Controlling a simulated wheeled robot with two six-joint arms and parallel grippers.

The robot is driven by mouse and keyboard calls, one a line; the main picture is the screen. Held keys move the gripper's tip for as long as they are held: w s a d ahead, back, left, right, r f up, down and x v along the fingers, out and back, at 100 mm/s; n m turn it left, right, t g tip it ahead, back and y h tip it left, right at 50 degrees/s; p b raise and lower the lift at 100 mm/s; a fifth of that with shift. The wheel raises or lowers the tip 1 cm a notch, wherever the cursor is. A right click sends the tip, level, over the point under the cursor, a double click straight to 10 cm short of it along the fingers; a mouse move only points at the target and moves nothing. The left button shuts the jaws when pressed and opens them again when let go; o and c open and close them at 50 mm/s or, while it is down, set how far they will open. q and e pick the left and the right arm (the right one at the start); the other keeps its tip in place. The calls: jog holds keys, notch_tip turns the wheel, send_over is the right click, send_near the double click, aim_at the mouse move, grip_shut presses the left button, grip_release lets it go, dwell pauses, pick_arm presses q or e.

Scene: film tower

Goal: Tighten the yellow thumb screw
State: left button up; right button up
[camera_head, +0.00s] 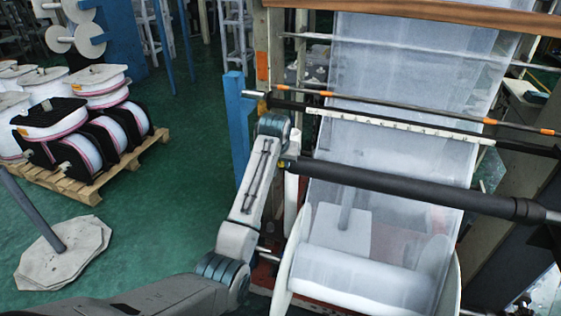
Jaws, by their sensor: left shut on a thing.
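The yellow thumb screw (283,163) shows as a small yellow spot at the left end of the dark roller, mostly hidden by my gripper and wrist. My left arm rises from the bottom of the view to the film tower. My left gripper (289,157) is at the roller's left end, shut on the yellow thumb screw. The fingers are small and dark here, and their exact grip is hard to make out. My right gripper is not in view.
The dark roller (400,186) crosses in front of the clear film sheet (395,130). A film roll (365,278) lies below. A blue post (236,125) stands left of my wrist. A pallet (85,185) with spools is at the left.

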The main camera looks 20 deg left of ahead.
pick_arm(q)
jog(key=m+y, duration=0.2)
jog(key=m, duration=0.1)
jog(key=m+t+y, duration=0.1)
jog(key=shift+s+d+f+m, duration=0.15)
jog(key=shift+d+m, duration=0.1)
jog(key=shift+m, duration=0.15)
jog(key=m+t+y, duration=0.1)
jog(key=m, duration=0.1)
jog(key=m+y, duration=0.1)
jog(key=m, duration=0.1)
jog(key=shift+t+y, duration=0.3)
jog(key=shift+t, duration=0.1)
jog(key=shift+m, duration=0.4)
jog(key=o, duration=1)
jog(key=shift+f, duration=0.1)
